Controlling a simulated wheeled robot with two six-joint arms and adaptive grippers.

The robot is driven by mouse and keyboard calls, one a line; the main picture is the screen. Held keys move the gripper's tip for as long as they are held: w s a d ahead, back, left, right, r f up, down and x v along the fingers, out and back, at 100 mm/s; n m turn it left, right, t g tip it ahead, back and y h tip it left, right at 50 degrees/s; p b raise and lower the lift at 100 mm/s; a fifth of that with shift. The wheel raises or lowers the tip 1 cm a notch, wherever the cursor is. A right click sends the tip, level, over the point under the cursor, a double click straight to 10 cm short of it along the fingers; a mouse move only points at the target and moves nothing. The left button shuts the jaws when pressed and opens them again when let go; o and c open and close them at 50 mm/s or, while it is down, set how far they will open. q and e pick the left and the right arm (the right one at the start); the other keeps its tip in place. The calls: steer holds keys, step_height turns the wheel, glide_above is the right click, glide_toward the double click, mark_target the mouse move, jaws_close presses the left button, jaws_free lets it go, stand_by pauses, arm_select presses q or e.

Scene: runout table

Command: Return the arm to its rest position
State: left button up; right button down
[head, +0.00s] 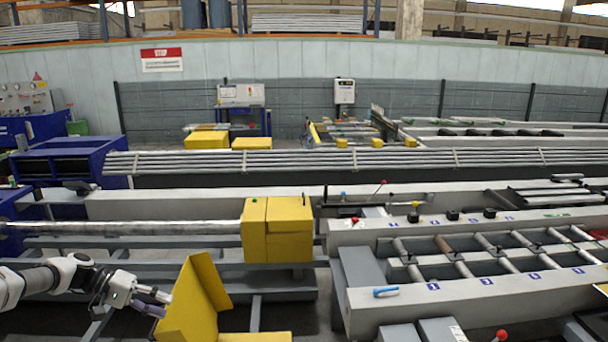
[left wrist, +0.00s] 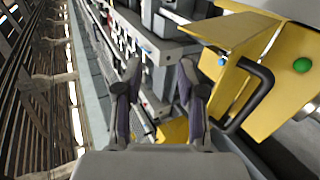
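My left arm comes in from the left in the head view. Its gripper (head: 152,300) is in the air just left of the upright yellow guard plate (head: 196,298). The two fingers are apart with nothing between them. In the left wrist view the gripper (left wrist: 158,85) also shows its two fingers spread and empty. A yellow housing (left wrist: 255,60) with a black handle lies to the right of the fingers there. My right arm and gripper are not in view.
A yellow box (head: 277,230) sits on the long grey bar line. The runout table (head: 450,300) with rollers fills the right side. A blue hook-like thing (head: 386,292) lies on its front beam. Blue cabinets (head: 75,160) stand at the back left.

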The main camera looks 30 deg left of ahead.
arm_select(q)
steer(key=w+d+f+m+g+y, duration=0.1)
steer(key=w+d+f+g+y, duration=0.15)
steer(key=d, duration=0.45)
steer(key=w+d+f+g+y, duration=0.1)
steer(key=w+d+f+y, duration=0.2)
steer(key=d, duration=0.4)
steer(key=s+d+f+m+g+y, duration=0.15)
steer(key=s+d+f, duration=0.25)
steer(key=d+f, duration=0.65)
steer(key=s+d+f+m+y+b, duration=0.1)
steer(key=s+d+f, duration=0.25)
steer(key=s, duration=0.35)
steer(key=s+d+f+m+g+y, duration=0.1)
steer(key=s+d+f+m, duration=0.1)
steer(key=s+d, duration=0.45)
steer(key=s+d+f+m+y+b, duration=0.1)
steer(key=s+d+f, duration=0.1)
steer(key=s, duration=0.7)
step_height(320, 180, down, 13)
steer(key=w+b, duration=0.1)
steer(key=b, duration=1.1)
steer(key=shift+b, duration=0.3)
steer(key=shift+f, duration=0.1)
